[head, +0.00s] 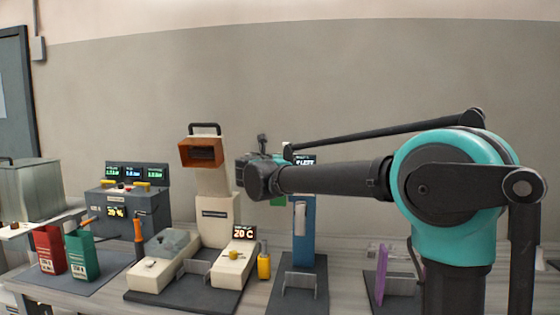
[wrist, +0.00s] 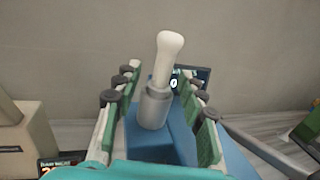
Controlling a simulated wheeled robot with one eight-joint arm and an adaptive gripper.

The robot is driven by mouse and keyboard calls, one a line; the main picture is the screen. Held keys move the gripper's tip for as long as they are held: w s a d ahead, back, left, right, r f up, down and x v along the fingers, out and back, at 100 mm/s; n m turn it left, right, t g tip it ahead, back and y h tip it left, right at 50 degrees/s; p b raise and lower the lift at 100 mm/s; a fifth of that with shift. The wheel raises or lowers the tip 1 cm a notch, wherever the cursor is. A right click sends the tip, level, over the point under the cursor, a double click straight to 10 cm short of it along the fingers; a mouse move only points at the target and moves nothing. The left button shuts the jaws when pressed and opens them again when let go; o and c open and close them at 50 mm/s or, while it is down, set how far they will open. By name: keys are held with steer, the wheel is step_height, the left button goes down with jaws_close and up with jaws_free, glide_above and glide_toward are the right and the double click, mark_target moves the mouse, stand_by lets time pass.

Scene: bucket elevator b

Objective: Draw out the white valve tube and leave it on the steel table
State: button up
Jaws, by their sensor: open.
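The white valve tube (wrist: 170,55) stands in a grey socket (wrist: 155,108) above a blue post (wrist: 160,145) in the wrist view, tilted slightly in the picture. My gripper (wrist: 158,112) is open, with one green-padded finger on each side of the tube and socket. Gaps show between the fingers and the socket. In the head view my gripper (head: 264,176) is beside the upper part of the blue post (head: 306,245), which carries a small white piece on its front. I cannot clearly make out the tube's top there. I cannot tell which surface is the steel table.
A cream machine (head: 218,215) with an orange-brown hood stands left of the post. A yellow bottle (head: 264,266) stands between them. Red (head: 48,249) and green (head: 82,252) containers stand farther left. A purple plate (head: 381,274) stands to the right, under my arm.

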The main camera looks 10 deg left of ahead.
steer(key=shift+w+d, duration=0.15)
steer(key=shift+w, duration=0.3)
jaws_close()
steer(key=shift+r, duration=0.65)
stand_by(0.5)
steer(key=shift+r, duration=2.95)
steer(key=shift+r, duration=0.1)
steer(key=shift+r, duration=1.9)
